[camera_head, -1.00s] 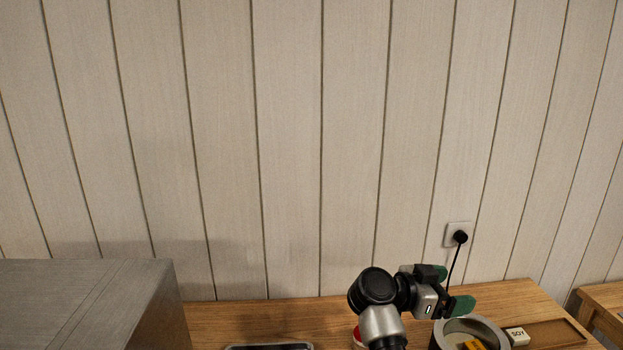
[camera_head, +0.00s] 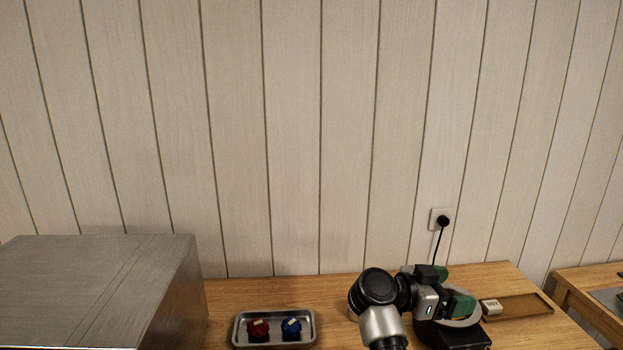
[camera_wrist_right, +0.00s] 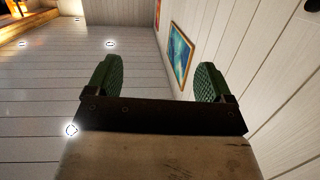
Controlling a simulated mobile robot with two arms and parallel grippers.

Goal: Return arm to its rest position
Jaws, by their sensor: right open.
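My right arm reaches up from the bottom of the head view. Its gripper (camera_head: 452,289) has green finger pads and is held in front of a round pot-like vessel (camera_head: 462,322) on the wooden table, hiding part of it. In the right wrist view the two green fingers (camera_wrist_right: 150,85) stand wide apart with nothing between them. I cannot tell from the head view how far the gripper is from the vessel. My left gripper is not in view.
A metal tray (camera_head: 240,331) holds a red and a blue item. A large grey box (camera_head: 90,285) stands at left. A white SOY block (camera_head: 492,307) sits on a brown tray (camera_head: 530,307) at right. A cable runs from the wall socket (camera_head: 434,215) behind my gripper.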

